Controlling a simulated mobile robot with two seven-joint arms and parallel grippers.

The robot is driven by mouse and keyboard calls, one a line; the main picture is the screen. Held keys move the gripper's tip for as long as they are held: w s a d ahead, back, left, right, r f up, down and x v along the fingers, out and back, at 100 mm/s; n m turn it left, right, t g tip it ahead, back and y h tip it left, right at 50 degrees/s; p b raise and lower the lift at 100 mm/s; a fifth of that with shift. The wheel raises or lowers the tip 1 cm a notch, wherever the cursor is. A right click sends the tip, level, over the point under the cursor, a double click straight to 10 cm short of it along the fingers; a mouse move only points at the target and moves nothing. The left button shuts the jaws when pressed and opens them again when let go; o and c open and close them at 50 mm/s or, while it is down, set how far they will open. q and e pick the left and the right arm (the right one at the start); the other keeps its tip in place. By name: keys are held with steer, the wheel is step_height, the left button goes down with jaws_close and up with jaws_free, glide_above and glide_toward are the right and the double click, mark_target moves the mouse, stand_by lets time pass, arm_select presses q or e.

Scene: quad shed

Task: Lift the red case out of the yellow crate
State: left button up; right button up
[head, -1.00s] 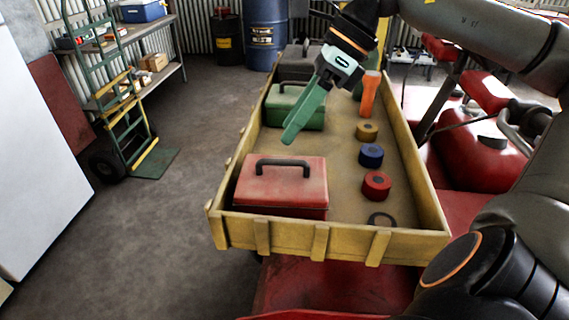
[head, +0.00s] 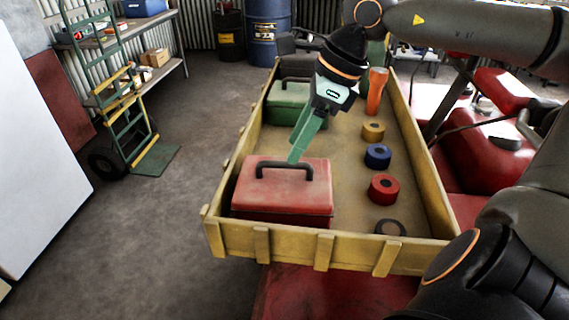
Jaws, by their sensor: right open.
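The red case (head: 283,192) with a dark handle on its lid sits upright in the near left corner of the yellow crate (head: 290,246). My right gripper (head: 293,160) has green fingers that point down and a little left. Its tips are at the far right of the case's handle in the picture. I cannot tell whether they touch it. The gripper is open, though its two fingers overlap from this angle. Nothing shows between them. My left gripper is not in the view.
A green case (head: 290,103) sits behind the red one. Along the crate's right side are an orange flashlight (head: 376,91) and yellow (head: 373,132), blue (head: 378,156), red (head: 383,189) and black (head: 390,228) tape rolls. A hand truck (head: 125,110) stands on the left, with open floor before it.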

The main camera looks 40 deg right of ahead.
mark_target(284, 187)
steer(key=x, duration=0.4)
steer(key=shift+s+a, duration=0.15)
steer(key=shift+a, duration=0.1)
jaws_close()
stand_by(1.2)
